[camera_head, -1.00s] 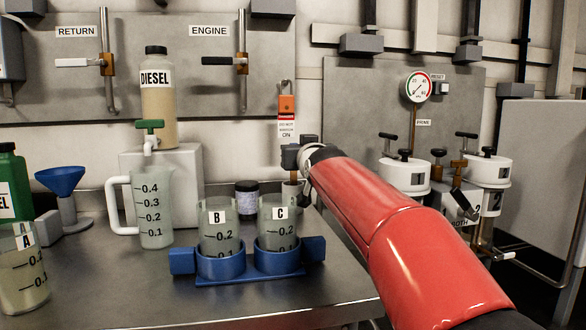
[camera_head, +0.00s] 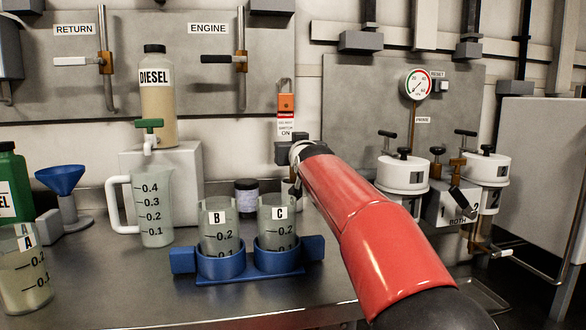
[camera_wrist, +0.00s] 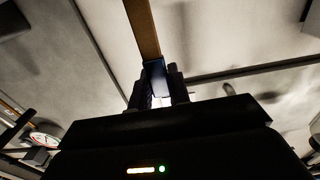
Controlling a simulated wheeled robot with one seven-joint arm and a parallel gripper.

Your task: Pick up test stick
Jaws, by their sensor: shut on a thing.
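My gripper (camera_wrist: 158,92) is shut on the test stick (camera_wrist: 142,28) in the wrist view. The stick is a flat brown strip with a dark blue lower part between the two dark fingers. It runs up and out of the top of the picture. In the head view my gripper (camera_head: 288,155) is a small dark shape behind the blue holder, in front of the back wall. The stick cannot be told clearly in that view.
A blue holder (camera_head: 250,274) with beakers B (camera_head: 217,245) and C (camera_head: 278,238) stands in front of my gripper. A dark jar (camera_head: 247,198), a clear jug (camera_head: 154,205) and a diesel bottle (camera_head: 158,105) stand left. An orange-topped tag (camera_head: 286,103) hangs behind.

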